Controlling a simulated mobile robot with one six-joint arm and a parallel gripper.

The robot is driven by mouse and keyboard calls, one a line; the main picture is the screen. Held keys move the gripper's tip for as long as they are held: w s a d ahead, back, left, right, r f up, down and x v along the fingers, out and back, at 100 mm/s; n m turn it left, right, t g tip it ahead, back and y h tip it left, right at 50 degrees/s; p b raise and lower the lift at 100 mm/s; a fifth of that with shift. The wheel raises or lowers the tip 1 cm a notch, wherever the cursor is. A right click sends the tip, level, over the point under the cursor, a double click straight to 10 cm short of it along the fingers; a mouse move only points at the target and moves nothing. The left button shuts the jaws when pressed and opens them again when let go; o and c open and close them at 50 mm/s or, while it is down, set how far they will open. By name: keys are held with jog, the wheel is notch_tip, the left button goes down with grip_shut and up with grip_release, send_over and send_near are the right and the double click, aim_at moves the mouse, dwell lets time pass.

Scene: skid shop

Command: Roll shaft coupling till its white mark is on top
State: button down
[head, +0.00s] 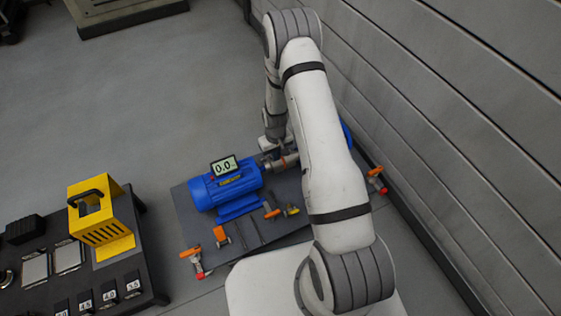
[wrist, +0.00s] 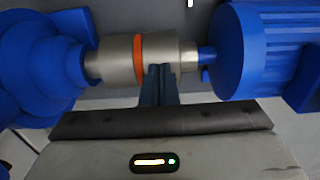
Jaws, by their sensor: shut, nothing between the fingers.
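The shaft coupling (wrist: 117,61) is a silver cylinder with an orange band (wrist: 138,58). It lies level on the shaft between two blue machines in the wrist view. It also shows partly in the head view (head: 289,160), beside my arm. No white mark shows on its visible side. My gripper (wrist: 160,70) is shut and empty. Its fingertips are at the near lower side of the coupling, just right of the orange band; I cannot tell whether they touch it. In the head view the fingers are mostly hidden.
The blue motor (head: 228,185) carries a display reading 0.0 (head: 225,166). The other blue machine (head: 346,133) is mostly behind my arm. Orange-handled parts (head: 221,236) stand along the skid (head: 187,211). A bench with a yellow box (head: 108,220) is at left; a grey wall is at right.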

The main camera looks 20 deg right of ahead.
jog(key=shift+s+d+f, duration=0.1)
jog(key=shift+s, duration=0.45)
dwell(0.6)
notch_tip(320, 180, up, 7)
jog(key=p, duration=0.4)
jog(key=shift+w, duration=0.15)
dwell(0.3)
jog(key=shift+r+p, duration=0.2)
jog(key=shift+p, duration=0.1)
jog(key=s+r+p, duration=0.2)
jog(key=r+p, duration=0.3)
jog(key=r, duration=0.9)
jog(key=s+r+m+t+p, duration=0.15)
jog(key=r+p, duration=0.35)
jog(key=r, duration=0.8)
jog(key=s+r+n+p, duration=0.1)
jog(key=s+r+p, duration=0.3)
jog(key=r, duration=1)
jog(key=s+r+m+p, duration=0.1)
jog(key=s+r+p, duration=0.6)
jog(key=r, duration=0.6)
jog(key=s+r+t+p, duration=0.1)
jog(key=s+r+p, duration=0.5)
jog(key=s+r, duration=0.5)
jog(key=shift+r+m+p, duration=0.35)
jog(key=shift+r, duration=0.5)
